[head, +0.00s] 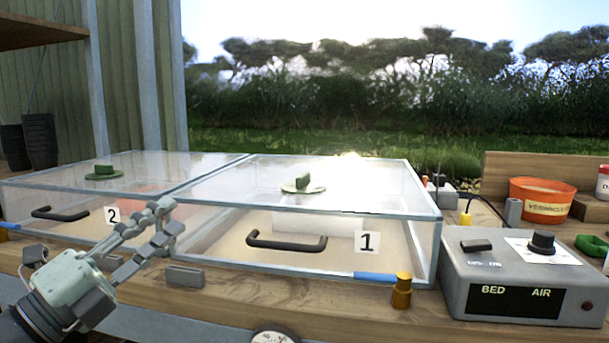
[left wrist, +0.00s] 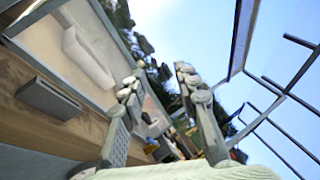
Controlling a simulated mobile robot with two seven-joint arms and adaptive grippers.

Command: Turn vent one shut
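Vent one is a green knob on a pale round disc (head: 303,187) on the clear lid of the case labelled 1 (head: 367,242). Its grip stands up from the disc. My left gripper (head: 168,222) is in front of the cases near the 2 label, low and left of vent one, and apart from it. Its two fingers are spread with nothing between them; they also show open in the left wrist view (left wrist: 160,85). Vent one is not visible in the left wrist view. My right gripper is not in view.
A second green vent (head: 104,172) is on the lid of case 2. Black handles (head: 287,243) project from both case fronts. A brass peg (head: 402,291) and a grey control box (head: 520,275) stand at right. Air above the lids is clear.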

